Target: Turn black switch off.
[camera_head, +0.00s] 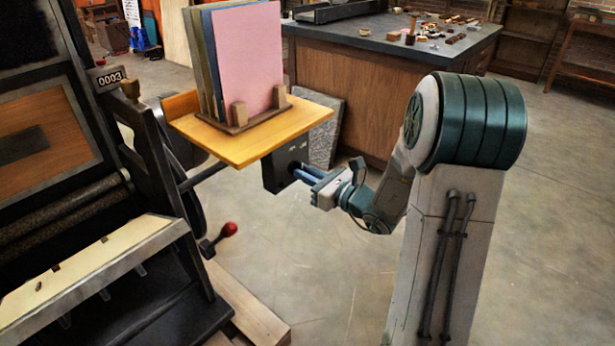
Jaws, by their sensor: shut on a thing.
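A black box (274,174) hangs under the front edge of a small wooden shelf (245,143) on the side of the press. The black switch is on the face of this box that is turned toward my arm. It is small and mostly hidden by my fingertips, so its position cannot be read. My gripper (301,172), with blue fingers, reaches in from the right. Its fingertips are at the face of the box, closed on the switch.
Upright coloured boards (245,60) stand in a holder on the shelf above my gripper. The black press (90,170) fills the left, with a red-knobbed lever (229,229) below the shelf. A wooden cabinet (345,95) stands behind. The floor to the right is clear.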

